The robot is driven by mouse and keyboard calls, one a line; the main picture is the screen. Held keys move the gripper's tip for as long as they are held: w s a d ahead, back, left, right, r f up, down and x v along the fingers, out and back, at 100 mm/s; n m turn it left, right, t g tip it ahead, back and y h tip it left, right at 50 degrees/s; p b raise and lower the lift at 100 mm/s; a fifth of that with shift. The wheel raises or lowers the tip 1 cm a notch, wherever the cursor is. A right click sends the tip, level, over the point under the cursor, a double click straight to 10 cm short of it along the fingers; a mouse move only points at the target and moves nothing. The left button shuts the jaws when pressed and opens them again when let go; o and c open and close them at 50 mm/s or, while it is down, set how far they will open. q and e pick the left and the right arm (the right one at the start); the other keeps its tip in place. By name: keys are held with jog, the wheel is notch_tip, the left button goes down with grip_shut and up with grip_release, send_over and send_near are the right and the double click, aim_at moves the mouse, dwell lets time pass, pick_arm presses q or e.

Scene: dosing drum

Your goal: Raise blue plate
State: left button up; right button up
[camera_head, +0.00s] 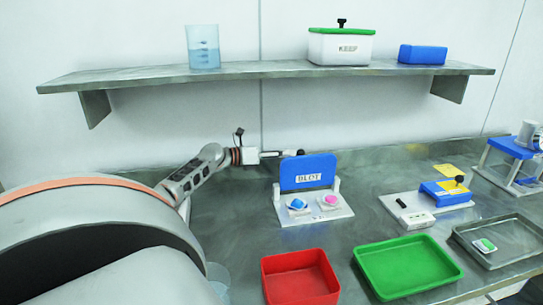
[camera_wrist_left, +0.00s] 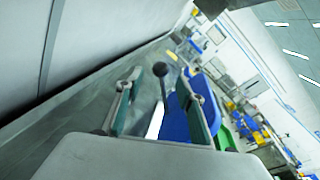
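The blue plate (camera_head: 308,172), labelled "BLOT", stands upright between white posts on a pale base (camera_head: 312,208). Part of the plate also shows in the left wrist view (camera_wrist_left: 177,121). A black ball knob on a stem (camera_wrist_left: 160,69) shows there beside the plate. My left gripper (camera_head: 282,154) is at the plate's upper left edge, by the knob. In the left wrist view its fingers (camera_wrist_left: 158,88) are apart, with the knob and stem between them and gaps visible. My right gripper is not in view.
A blue piece (camera_head: 297,203) and a pink piece (camera_head: 330,200) rest on the base. A red tray (camera_head: 300,278) and green tray (camera_head: 408,266) lie in front. A blue-topped device (camera_head: 446,192) stands to the right. A shelf (camera_head: 270,70) runs above.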

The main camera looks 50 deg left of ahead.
pick_arm(q)
jog(key=shift+v, duration=2.55)
jog(key=shift+d+f, duration=0.1)
